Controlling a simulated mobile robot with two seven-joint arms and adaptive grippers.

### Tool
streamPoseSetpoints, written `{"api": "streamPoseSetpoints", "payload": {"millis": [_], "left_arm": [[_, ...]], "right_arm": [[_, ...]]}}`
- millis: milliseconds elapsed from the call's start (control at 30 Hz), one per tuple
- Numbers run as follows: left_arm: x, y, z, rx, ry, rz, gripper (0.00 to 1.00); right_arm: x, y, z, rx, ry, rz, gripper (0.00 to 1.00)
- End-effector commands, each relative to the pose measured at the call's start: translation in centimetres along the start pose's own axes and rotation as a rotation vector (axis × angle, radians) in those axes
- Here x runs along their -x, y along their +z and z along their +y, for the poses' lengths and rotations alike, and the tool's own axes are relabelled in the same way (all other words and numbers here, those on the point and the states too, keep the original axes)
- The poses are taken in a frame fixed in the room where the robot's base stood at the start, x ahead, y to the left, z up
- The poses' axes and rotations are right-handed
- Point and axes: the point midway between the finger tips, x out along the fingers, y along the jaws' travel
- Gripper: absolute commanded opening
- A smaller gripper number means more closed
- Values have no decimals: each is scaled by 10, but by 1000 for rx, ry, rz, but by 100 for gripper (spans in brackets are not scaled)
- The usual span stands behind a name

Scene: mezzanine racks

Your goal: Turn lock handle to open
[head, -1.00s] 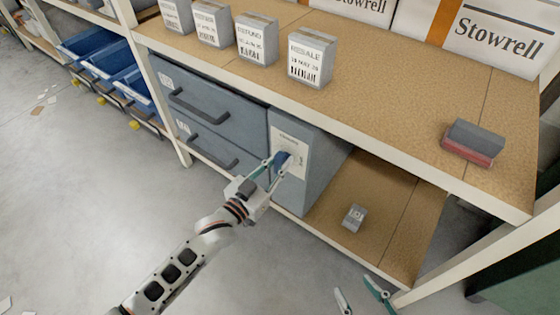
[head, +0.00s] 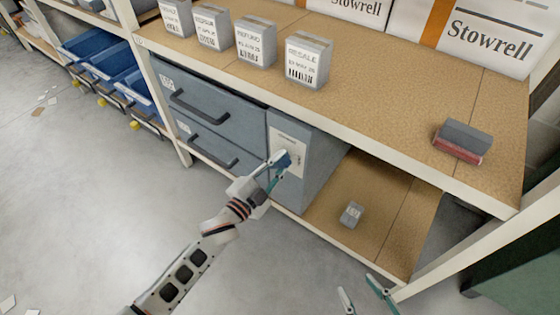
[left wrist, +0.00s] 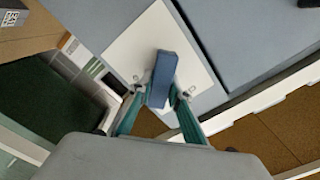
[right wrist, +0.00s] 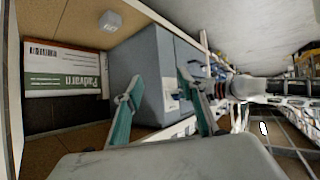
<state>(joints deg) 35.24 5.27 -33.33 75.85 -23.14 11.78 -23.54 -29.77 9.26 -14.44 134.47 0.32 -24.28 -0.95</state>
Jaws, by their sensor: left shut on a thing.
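The blue lock handle (head: 285,162) is on a pale plate (head: 289,142) on the front of the grey cabinet (head: 325,146). In the left wrist view the handle (left wrist: 162,80) stands at an angle to the edges of its plate (left wrist: 140,42). My left gripper (head: 280,166) is shut on the handle, one teal finger on each side. The fingers partly cover the handle in the head view. The cabinet front looks closed. My right gripper (head: 360,289) is open and empty, low and to the right, away from the cabinet; its spread fingers show in the right wrist view (right wrist: 158,95).
Two grey drawers (head: 215,112) with dark handles are left of the lock. Labelled grey boxes (head: 307,62) and a red-and-grey block (head: 462,141) stand on the upper shelf (head: 400,110). A small grey box (head: 351,214) sits on the lower shelf. The floor in front is mostly clear.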

Motion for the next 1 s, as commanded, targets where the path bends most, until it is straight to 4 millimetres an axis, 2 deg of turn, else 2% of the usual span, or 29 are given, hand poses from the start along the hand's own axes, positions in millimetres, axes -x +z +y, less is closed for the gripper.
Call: {"api": "streamPoseSetpoints", "payload": {"millis": [267, 600, 1000], "left_arm": [[0, 1, 4, -259, 1, -1, 0], [1, 3, 6, -533, 2, -2, 0], [0, 3, 6, -693, 1, -1, 0]], "right_arm": [[-3, 0, -3, -7, -4, 2, 40], [-6, -9, -7, -23, -10, 26, 40], [-5, -15, -8, -39, -11, 40, 40]]}}
